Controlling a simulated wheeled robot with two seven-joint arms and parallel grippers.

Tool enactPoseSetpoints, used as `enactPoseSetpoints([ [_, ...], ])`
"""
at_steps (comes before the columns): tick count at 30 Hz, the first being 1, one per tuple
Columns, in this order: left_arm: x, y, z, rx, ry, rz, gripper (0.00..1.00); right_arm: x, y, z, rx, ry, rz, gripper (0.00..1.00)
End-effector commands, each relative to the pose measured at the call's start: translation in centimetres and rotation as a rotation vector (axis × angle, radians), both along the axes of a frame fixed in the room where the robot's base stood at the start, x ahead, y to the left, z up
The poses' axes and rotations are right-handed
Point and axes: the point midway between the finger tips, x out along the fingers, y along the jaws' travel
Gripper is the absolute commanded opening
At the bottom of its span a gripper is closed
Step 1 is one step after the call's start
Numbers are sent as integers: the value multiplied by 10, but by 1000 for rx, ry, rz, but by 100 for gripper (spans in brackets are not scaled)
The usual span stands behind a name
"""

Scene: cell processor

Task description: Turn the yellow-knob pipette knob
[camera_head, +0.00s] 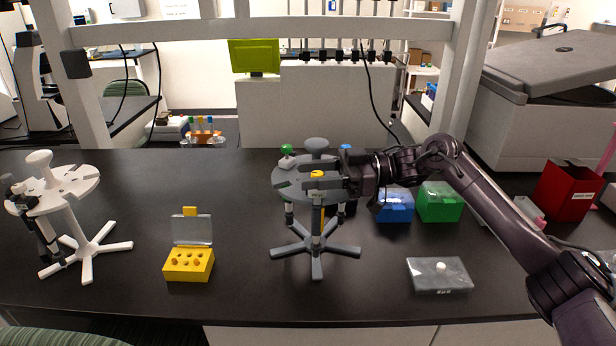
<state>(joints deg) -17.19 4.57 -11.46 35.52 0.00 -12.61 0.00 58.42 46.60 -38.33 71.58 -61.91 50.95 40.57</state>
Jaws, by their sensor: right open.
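The yellow-knob pipette (317,174) hangs at the front of the grey pipette stand (316,145) in the middle of the bench. Its yellow knob shows just above the stand's round top. My right gripper (322,183) comes in from the right at the height of the stand's top. Its open fingers are at the pipette's upper part, just below the knob. I cannot tell whether they touch it. A green-knob pipette (287,150) and a blue-knob pipette (345,147) hang on the same stand. My left gripper is not in view.
A white stand (85,188) with a dark pipette is at the left. A yellow tip box (189,264) with a raised clear lid lies left of the grey stand. A blue box (396,206), a green box (440,203) and a clear-lidded box (440,274) lie to the right. The bench front between them is clear.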

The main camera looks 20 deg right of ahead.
Motion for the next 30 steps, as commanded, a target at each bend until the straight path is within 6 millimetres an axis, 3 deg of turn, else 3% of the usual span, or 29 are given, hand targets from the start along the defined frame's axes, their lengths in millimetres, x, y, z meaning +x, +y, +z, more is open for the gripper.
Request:
enactPoseSetpoints([
  [6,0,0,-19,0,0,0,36,-4,-40,-3,-1,-2,-6,44],
  [12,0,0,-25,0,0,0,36,-7,-61,-2,-1,0,-2,44],
  [30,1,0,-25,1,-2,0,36,-8,-64,0,1,0,-1,44],
])
